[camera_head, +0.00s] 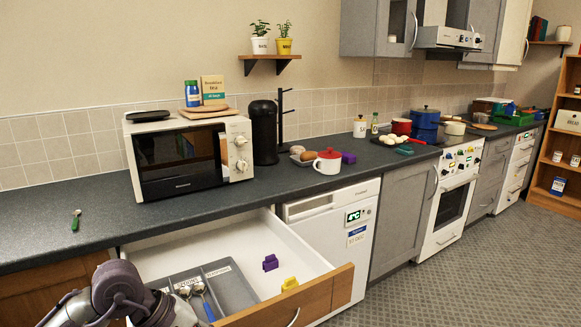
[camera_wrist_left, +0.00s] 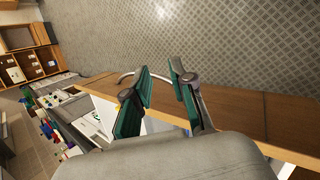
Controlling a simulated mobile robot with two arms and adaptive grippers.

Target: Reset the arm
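My left arm (camera_head: 125,295) comes in at the bottom left of the head view, over the near left part of an open drawer (camera_head: 150,260). Its gripper is outside that view. In the left wrist view my left gripper (camera_wrist_left: 160,66) has its two green-padded fingers apart, with nothing seen held between them. The fingers appear over the drawer's wooden front (camera_wrist_left: 250,122), close to its curved metal handle (camera_wrist_left: 126,77). I cannot tell whether they touch either. My right gripper is in neither view.
The drawer holds a grey cutlery tray (camera_head: 232,288) with several spoons, a purple piece (camera_head: 270,263) and a yellow piece (camera_head: 290,284). The counter above carries a microwave (camera_head: 185,155), a black coffee machine (camera_head: 264,132) and a white pot (camera_head: 328,161). The floor (camera_head: 440,285) at right is clear.

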